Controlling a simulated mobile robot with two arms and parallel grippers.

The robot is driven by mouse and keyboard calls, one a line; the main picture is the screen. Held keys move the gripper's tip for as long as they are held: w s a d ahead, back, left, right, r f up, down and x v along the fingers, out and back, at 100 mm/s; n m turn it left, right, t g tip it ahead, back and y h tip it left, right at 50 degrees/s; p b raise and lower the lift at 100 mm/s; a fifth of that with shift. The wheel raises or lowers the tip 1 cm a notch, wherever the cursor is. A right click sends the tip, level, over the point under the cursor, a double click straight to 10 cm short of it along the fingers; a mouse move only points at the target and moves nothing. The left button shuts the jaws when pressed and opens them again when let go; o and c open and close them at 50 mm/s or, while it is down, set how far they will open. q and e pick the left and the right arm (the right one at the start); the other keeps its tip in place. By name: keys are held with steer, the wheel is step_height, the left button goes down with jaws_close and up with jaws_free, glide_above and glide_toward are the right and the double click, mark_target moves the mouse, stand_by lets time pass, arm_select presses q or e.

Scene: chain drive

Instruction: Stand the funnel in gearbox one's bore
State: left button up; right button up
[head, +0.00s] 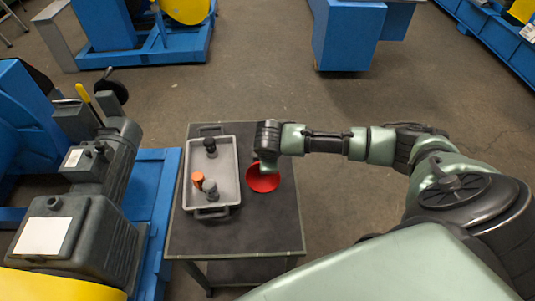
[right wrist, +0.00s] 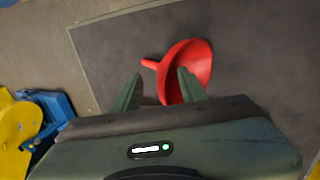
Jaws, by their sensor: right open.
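The red funnel (head: 263,180) lies on its side on the dark cart top, right of the grey tray. In the right wrist view the funnel (right wrist: 196,62) has its spout toward the left and its wide mouth toward the right. My right gripper (right wrist: 160,73) is open and empty, pointing at the funnel, with one finger overlapping the bowl in the picture. In the head view my right gripper (head: 266,163) is just above the funnel and hides part of it. Grey gearbox housings stand at left; the nearer one (head: 75,235) has a round opening on top. I cannot tell which is gearbox one.
The grey tray (head: 225,160) on the cart (head: 240,240) holds an orange-topped part (head: 198,178) and dark parts. A blue machine frame (head: 150,200) stands close to the cart's left side. The cart's front and right parts are clear.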

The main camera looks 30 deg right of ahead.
steer(key=shift+x, duration=1.15)
jaws_close()
